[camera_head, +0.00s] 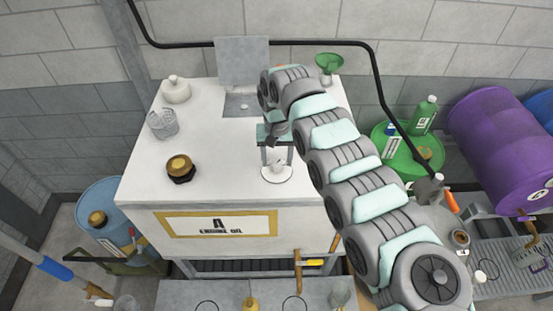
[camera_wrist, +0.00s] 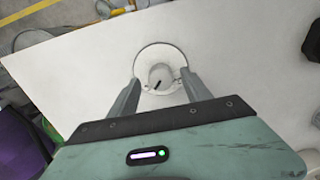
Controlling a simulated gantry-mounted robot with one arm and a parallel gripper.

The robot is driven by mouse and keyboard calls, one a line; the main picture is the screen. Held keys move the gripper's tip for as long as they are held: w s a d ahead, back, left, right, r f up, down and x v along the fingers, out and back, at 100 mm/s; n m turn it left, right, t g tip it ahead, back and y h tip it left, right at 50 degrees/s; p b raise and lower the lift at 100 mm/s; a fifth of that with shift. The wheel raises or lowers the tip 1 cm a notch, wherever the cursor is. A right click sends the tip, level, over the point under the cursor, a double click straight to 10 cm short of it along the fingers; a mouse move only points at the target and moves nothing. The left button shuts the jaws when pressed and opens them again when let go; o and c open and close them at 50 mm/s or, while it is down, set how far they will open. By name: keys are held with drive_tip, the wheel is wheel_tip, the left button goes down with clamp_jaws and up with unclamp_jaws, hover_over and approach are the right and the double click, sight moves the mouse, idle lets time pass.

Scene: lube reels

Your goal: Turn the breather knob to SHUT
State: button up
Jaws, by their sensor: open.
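The breather knob (camera_head: 278,170) is a small pale knob on a round white plate on the white tank top, near its front edge. In the wrist view the knob (camera_wrist: 160,77) shows a dark pointer mark aimed toward the lower left; the plate's lettering is too small to read. My gripper (camera_head: 278,150) points down just above the knob. In the wrist view my gripper (camera_wrist: 158,90) is open, with one finger on each side of the knob; I cannot tell whether either touches it.
The white tank (camera_head: 225,150) carries a brass cap (camera_head: 180,167), a glass jar (camera_head: 163,124), a white lidded pot (camera_head: 175,90) and a raised hatch lid (camera_head: 242,61). A green funnel (camera_head: 329,64) stands at the back right. A black pipe (camera_head: 290,42) runs behind.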

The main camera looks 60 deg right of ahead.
drive_tip(key=shift+f, duration=1.15)
clamp_jaws()
